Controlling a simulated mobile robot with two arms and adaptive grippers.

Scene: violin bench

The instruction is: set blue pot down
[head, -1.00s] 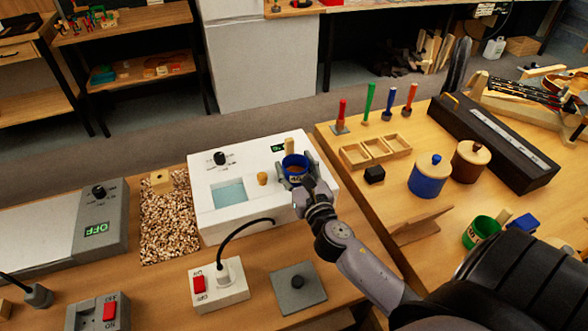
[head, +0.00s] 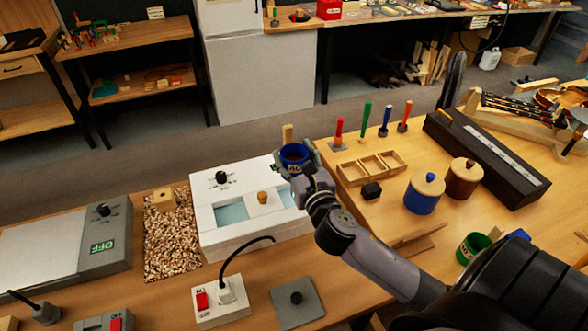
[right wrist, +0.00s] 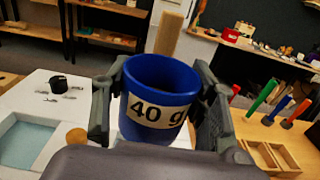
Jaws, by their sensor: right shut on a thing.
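The blue pot (head: 293,158) has a white label reading "40 g", which is clear in the right wrist view (right wrist: 158,112). My right gripper (head: 294,163) is shut on it, one finger on each side. The pot is upright and held above the back right of a white bath unit (head: 222,245). This unit has two pale blue wells, and both show. A pale wooden stick (head: 288,132) rises at the pot's far rim; I cannot tell whether it is joined to the pot. My left gripper is out of view.
Right of the unit are a wooden tray (head: 347,174), a black block (head: 371,190), a lidded blue jar (head: 422,199), a lidded brown jar (head: 461,184) and a green pot (head: 466,251). A switch box (head: 218,304) and grey plate (head: 310,312) lie in front. Wood chips (head: 170,245) lie left.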

